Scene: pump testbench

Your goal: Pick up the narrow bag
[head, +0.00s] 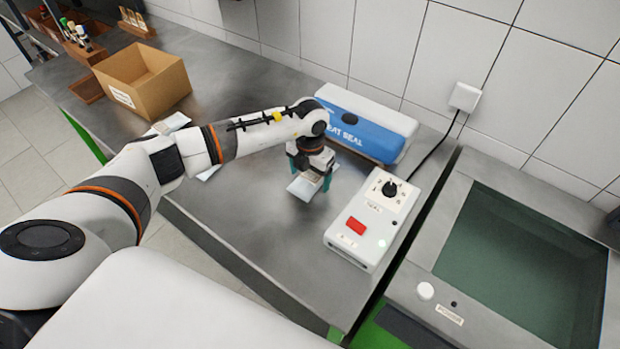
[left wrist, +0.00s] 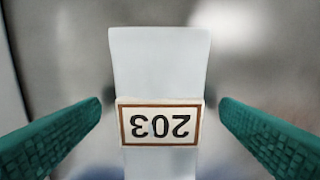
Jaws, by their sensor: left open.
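A narrow white bag (left wrist: 160,70) with a framed label reading 203 (left wrist: 158,126) lies on the steel bench. In the head view the bag (head: 303,188) is partly hidden under my left gripper. My left gripper (head: 311,184) points down over it, and in the left wrist view its two green fingers (left wrist: 160,125) stand open on either side of the bag, with a gap on each side. My right gripper is not in view.
A blue and white heat sealer (head: 362,128) stands behind the gripper, and a white control box (head: 370,222) with a red switch sits to the right. A cardboard box (head: 146,82) stands at the left. Other white packets (head: 172,122) lie partly behind my arm. A sink-like basin (head: 520,265) is at far right.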

